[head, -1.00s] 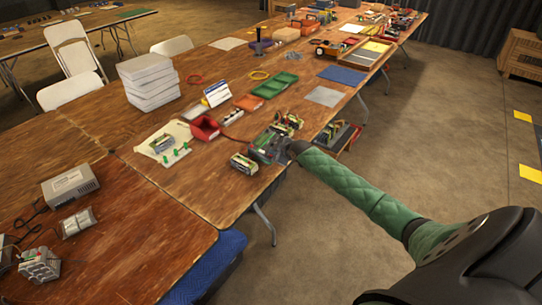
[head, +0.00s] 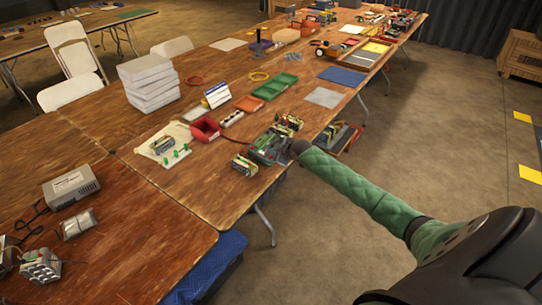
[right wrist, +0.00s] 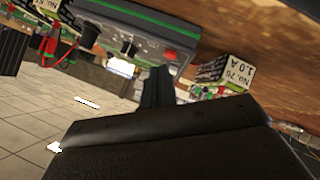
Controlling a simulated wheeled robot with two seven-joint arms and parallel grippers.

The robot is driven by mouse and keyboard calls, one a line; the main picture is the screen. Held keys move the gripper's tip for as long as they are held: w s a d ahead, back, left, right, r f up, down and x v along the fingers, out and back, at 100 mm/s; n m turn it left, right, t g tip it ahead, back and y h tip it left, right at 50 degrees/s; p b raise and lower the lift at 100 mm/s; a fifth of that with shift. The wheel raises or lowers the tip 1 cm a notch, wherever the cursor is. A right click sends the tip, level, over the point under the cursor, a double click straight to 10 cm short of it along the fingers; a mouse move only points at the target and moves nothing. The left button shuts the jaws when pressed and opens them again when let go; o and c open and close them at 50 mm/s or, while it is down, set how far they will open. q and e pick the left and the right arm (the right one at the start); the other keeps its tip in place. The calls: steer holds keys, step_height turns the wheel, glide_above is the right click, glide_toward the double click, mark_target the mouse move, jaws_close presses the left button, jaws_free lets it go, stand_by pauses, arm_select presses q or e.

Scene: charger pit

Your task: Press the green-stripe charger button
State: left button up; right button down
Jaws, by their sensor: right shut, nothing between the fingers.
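The grey charger with a green stripe (right wrist: 140,14) shows large and tilted at the top of the right wrist view. Its front face carries dark knobs and a small red button (right wrist: 170,55). In the head view the charger (head: 266,152) sits at the table's near right edge. My right gripper (right wrist: 157,84) is shut and empty, its fingertips close in front of the charger's face. I cannot tell whether they touch it. In the head view the right gripper (head: 294,151) is small and dark beside the charger. My left gripper is out of view.
A battery pack (head: 243,164) and a red bin (head: 205,130) are nearby on the wooden table (head: 215,190). A box of items (head: 340,138) stands below the edge.

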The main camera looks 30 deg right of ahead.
steer(key=shift+r, duration=0.2)
steer(key=r+p, duration=0.2)
steer(key=r, duration=0.1)
steer(key=s+r+p, duration=0.1)
steer(key=shift+d+r, duration=0.2)
steer(key=shift+r, duration=0.2)
steer(key=shift+w, duration=0.1)
stand_by(0.8)
